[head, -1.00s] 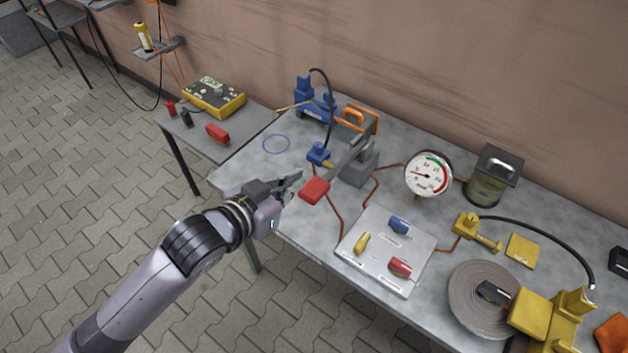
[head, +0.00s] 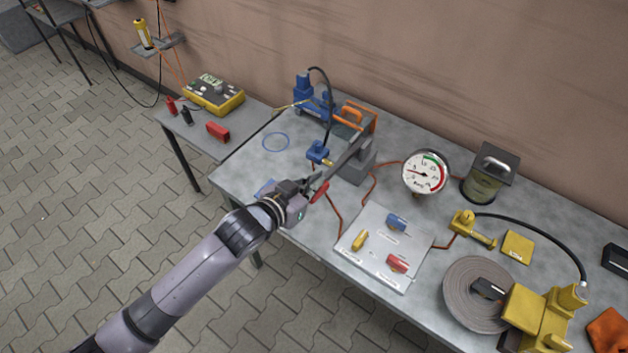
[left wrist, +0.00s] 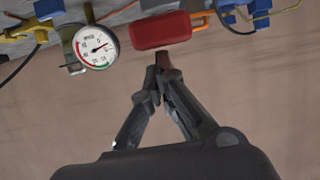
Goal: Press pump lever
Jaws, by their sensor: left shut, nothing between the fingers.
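The pump lever is a grey bar (head: 347,155) that rises from a grey block (head: 358,170) on the bench and ends in a red handle (head: 321,192). The handle also shows in the left wrist view (left wrist: 160,30) as a broad red pad. My left gripper (head: 312,187) is shut and empty, with its tips right at the handle and partly covering it in the head view. In the left wrist view the closed fingertips (left wrist: 162,58) lie close to the pad's edge; I cannot tell whether they touch. My right gripper is not in view.
A round pressure gauge (head: 426,173) stands right of the lever. A valve panel (head: 378,260) with blue, yellow and red handles lies in front. Blue fittings (head: 318,153) and an orange-handled piece (head: 356,116) are behind.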

